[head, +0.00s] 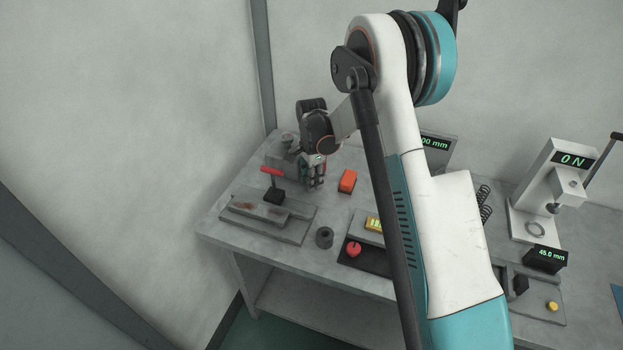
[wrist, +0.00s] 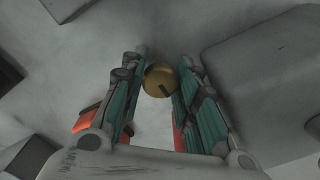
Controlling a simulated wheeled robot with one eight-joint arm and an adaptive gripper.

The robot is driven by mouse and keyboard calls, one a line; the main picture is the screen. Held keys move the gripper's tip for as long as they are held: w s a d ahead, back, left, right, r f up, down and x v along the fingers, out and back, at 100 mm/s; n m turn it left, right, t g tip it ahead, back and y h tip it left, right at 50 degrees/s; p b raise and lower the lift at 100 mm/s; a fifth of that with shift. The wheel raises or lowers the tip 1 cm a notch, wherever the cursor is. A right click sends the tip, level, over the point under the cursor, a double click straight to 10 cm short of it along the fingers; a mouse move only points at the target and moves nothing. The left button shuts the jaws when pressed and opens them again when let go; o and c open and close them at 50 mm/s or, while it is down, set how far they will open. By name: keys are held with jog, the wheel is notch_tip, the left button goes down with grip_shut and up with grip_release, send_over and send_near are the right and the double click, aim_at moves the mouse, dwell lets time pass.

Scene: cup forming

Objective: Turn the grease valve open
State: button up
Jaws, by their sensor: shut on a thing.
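A round brass knob with a dark line on its face, which I take for the grease valve (wrist: 160,78), sits between the fingertips of my gripper (wrist: 162,84) in the wrist view. The fingers are shut on it, one on each side. In the head view my gripper (head: 315,183) points down at the back left of the grey table (head: 330,262). The knob is hidden there by the fingers. How far the valve is turned cannot be told.
A red-handled lever (head: 271,171) on a grey plate stands just left of my gripper. An orange block (head: 347,181) lies to its right. A dark grey ring (head: 325,237) and a red knob (head: 354,249) are nearer the front. A press (head: 548,190) stands far right.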

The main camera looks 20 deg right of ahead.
jog(key=n, duration=0.4)
jog(key=shift+n, duration=0.4)
jog(key=n+b, duration=0.1)
jog(key=n, duration=0.8)
jog(key=shift+n, duration=1.7)
jog(key=o, duration=0.8)
jog(key=shift+c, duration=0.2)
notch_tip(320, 180, up, 12)
